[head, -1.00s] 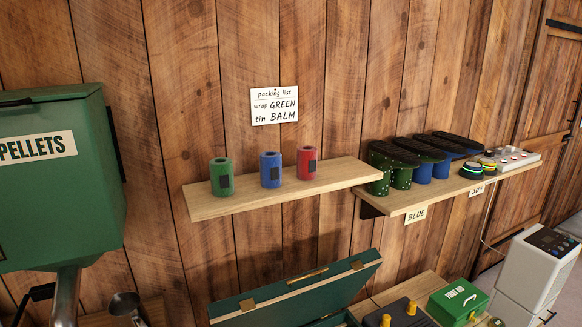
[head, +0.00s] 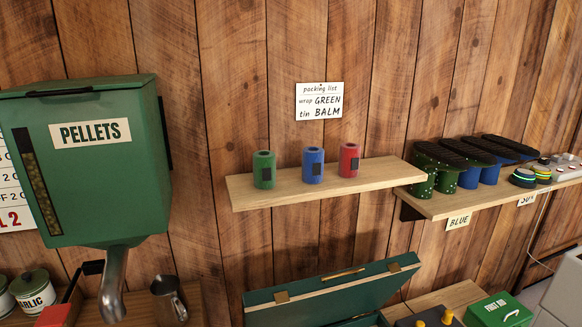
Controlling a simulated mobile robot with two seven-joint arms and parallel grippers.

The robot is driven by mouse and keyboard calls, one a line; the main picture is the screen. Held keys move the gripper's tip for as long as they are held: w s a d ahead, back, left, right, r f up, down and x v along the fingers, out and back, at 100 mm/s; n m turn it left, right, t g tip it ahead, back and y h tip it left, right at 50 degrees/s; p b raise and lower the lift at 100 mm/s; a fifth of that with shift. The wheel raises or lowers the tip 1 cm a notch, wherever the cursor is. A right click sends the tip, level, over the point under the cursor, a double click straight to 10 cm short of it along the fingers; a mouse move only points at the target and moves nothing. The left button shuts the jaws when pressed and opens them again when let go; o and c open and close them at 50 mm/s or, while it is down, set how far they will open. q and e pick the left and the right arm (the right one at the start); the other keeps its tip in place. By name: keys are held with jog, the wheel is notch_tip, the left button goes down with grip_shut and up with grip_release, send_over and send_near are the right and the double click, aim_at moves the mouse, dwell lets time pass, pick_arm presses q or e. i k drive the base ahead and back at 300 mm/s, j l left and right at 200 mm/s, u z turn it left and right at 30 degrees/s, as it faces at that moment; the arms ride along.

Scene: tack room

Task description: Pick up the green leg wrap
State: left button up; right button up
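The green leg wrap (head: 264,170) is an upright green roll with a dark patch on its side. It stands at the left end of a wooden wall shelf (head: 385,178). A blue wrap (head: 312,166) and a red wrap (head: 348,160) stand in a row to its right, with small gaps between them. A packing list (head: 319,101) on the wall above reads wrap GREEN, tin BALM. Neither of my grippers shows in the head view.
A green pellets bin (head: 95,185) with a metal spout (head: 113,285) hangs left of the shelf. An open green trunk (head: 335,295) is below. A lower shelf (head: 440,208) with brushes is at right.

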aim_at(264, 161)
jog(key=u, duration=1.05)
jog(key=k+l+u, duration=0.1)
jog(key=l+u, duration=0.2)
jog(key=u, duration=0.2)
jog(key=k+l+u, duration=0.15)
jog(key=l+u, duration=0.15)
jog(key=u, duration=0.15)
jog(key=l, duration=0.3)
jog(key=k+l, duration=0.15)
jog(key=l, duration=0.15)
jog(key=i, duration=0.25)
